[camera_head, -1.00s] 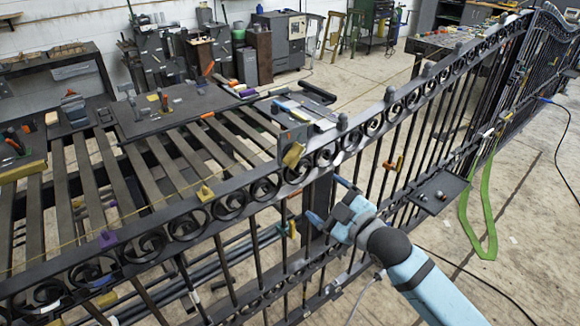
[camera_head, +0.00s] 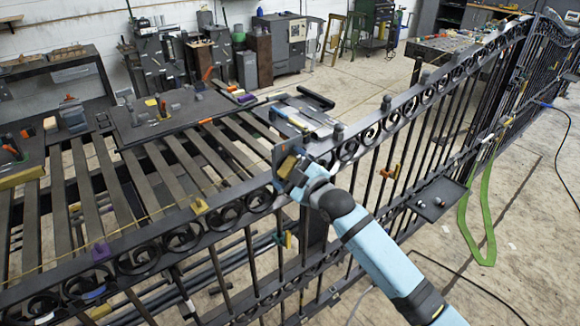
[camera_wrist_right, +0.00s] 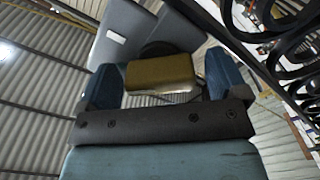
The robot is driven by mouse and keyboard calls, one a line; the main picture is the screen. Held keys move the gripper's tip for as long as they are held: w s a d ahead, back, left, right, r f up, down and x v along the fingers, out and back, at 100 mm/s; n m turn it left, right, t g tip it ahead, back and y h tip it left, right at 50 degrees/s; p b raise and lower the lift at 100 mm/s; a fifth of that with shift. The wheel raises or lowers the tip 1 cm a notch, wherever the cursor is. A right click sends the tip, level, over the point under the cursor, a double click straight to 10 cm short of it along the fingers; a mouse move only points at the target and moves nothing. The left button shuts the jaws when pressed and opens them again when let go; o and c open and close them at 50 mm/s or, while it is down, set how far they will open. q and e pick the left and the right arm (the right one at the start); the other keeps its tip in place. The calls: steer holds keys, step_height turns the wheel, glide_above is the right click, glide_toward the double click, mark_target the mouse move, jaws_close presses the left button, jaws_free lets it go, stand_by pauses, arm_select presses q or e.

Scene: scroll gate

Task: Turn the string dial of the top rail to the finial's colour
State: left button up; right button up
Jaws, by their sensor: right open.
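A yellow block-shaped piece (camera_head: 288,166), which looks like the dial, sits at the top rail (camera_head: 232,193) of the dark gate. My right gripper (camera_head: 291,172) is at it, coming from the lower right. In the right wrist view the yellow piece (camera_wrist_right: 161,73) lies between the two blue fingers (camera_wrist_right: 162,82) of my open gripper, with a visible gap at its right side. Dark finials stand along the rail, one (camera_head: 338,132) just right of my gripper; I cannot make out a distinct colour on them. My left gripper is not in view.
A yellow clip (camera_head: 200,206) and a purple clip (camera_head: 102,252) sit on a yellow string along the rail. A slatted bench (camera_head: 150,165) stands behind the gate. A small dark tray (camera_head: 437,198) and a green strap (camera_head: 470,225) are at the right.

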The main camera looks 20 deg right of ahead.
steer(key=shift+w, duration=0.1)
steer(key=c, duration=0.9)
steer(key=shift+c, duration=0.2)
steer(key=shift+m+p, duration=0.6)
steer(key=shift+m, duration=0.2)
steer(key=shift+r+m+p, duration=0.1)
steer(key=shift+m+p, duration=0.6)
steer(key=shift+m, duration=0.5)
steer(key=m+p, duration=0.2)
steer(key=m, duration=0.2)
steer(key=shift+m, duration=0.4)
